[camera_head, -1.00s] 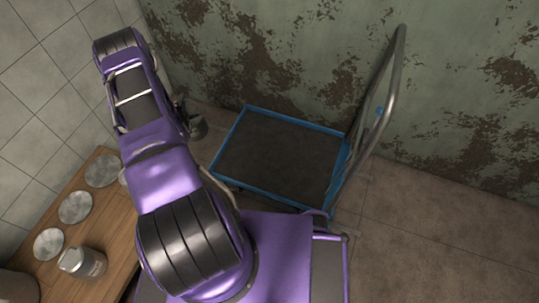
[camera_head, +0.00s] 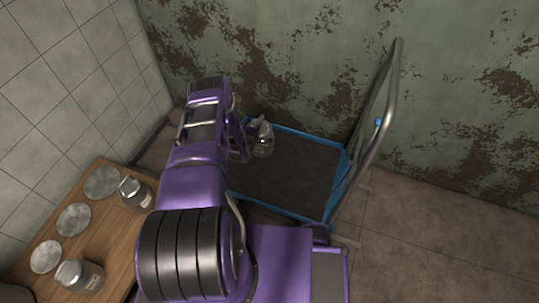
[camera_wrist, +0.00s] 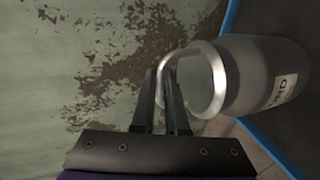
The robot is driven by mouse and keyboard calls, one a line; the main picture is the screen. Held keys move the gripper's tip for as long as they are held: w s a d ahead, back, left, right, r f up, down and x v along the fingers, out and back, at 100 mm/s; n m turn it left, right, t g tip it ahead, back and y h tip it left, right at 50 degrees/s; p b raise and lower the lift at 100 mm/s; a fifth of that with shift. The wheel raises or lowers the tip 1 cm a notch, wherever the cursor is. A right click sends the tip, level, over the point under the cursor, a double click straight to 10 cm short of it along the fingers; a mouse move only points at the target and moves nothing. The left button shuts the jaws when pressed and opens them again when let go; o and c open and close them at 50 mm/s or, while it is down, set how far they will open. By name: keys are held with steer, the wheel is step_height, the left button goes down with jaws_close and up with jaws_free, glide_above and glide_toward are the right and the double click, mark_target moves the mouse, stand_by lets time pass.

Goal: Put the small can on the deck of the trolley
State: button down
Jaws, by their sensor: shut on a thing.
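My gripper (camera_head: 246,134) is shut on the small can (camera_head: 262,142), a grey metal can with a narrower neck. The trolley has a dark deck (camera_head: 285,175) with a blue edge. In the head view the can appears over the deck's far left part; its height above the deck is hard to tell.
The trolley's tall grey handle (camera_head: 383,110) rises on the right. A wooden table (camera_head: 112,235) at left bears two other cans (camera_head: 135,194) (camera_head: 79,276) and several round grey discs (camera_head: 74,220). A peeling green wall (camera_head: 440,90) stands behind the trolley.

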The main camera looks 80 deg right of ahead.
steer(key=shift+d+f+b, duration=0.1)
steer(key=shift+f+b, duration=1.2)
steer(key=shift+f, duration=3.3)
steer(key=c, duration=1.3)
jaws_free()
steer(key=shift+s+f, duration=0.1)
steer(key=shift+f, duration=0.2)
steer(key=o, duration=0.4)
steer(key=shift+r, duration=0.2)
steer(key=p+v, duration=0.3)
steer(key=v, duration=0.9)
